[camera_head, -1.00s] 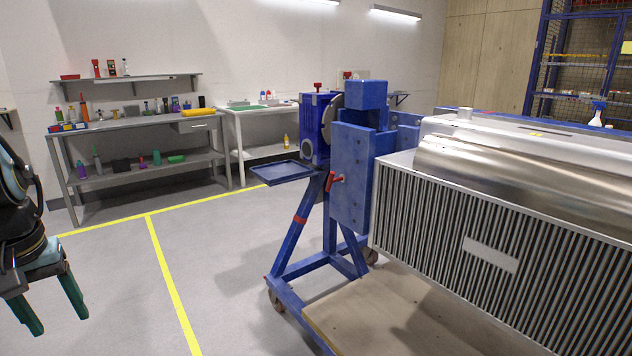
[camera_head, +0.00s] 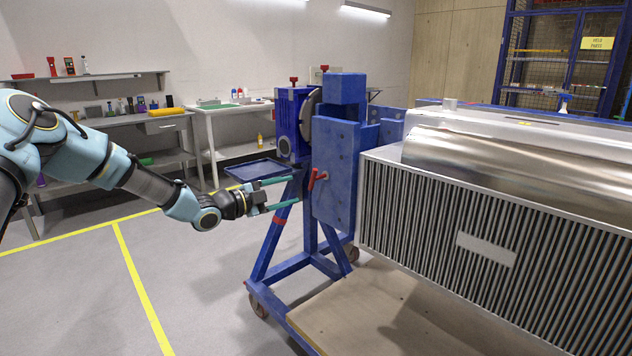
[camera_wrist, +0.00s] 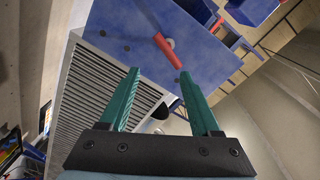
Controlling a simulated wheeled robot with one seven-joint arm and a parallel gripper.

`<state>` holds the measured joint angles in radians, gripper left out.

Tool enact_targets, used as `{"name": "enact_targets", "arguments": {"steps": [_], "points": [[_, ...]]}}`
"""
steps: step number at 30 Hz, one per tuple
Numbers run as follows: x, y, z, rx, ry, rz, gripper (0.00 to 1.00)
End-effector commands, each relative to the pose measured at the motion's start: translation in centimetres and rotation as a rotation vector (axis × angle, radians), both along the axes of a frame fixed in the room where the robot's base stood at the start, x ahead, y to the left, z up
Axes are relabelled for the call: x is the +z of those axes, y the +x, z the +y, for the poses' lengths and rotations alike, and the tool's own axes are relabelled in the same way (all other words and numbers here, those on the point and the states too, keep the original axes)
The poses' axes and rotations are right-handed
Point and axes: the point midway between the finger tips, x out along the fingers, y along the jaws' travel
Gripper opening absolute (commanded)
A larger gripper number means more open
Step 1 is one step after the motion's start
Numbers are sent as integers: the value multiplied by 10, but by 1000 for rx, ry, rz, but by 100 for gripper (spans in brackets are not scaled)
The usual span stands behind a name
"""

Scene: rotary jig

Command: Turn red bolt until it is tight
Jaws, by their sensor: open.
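The red bolt (camera_head: 313,180) has a red handle and sits on the side face of the blue jig plate (camera_head: 336,150). In the wrist view the red bolt (camera_wrist: 167,48) shows as a slanted red bar beyond the fingertips, slightly right of centre. My gripper (camera_head: 290,193) is level with the bolt and to its left, with its two green fingers spread apart and pointing at it. The fingers (camera_wrist: 158,75) are empty in the wrist view, and the bolt appears to be a little ahead of them, not between them.
A blue tray (camera_head: 258,170) juts from the jig close behind my gripper. A large finned metal unit (camera_head: 470,215) is mounted right of the plate, above a wooden base board (camera_head: 365,310). The floor (camera_head: 190,280) left of the jig is clear.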

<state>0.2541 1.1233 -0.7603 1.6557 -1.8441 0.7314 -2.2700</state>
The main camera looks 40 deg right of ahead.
Motion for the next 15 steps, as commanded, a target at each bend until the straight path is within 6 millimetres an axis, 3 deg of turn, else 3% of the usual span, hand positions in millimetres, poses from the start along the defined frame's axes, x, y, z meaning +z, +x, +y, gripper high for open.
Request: {"name": "enact_targets", "arguments": {"steps": [4, 8, 15], "points": [[2, 9, -14, 46, -33, 147, 64], [4, 8, -28, 49, -36, 161, 64], [4, 5, -72, 48, -34, 154, 64]]}}
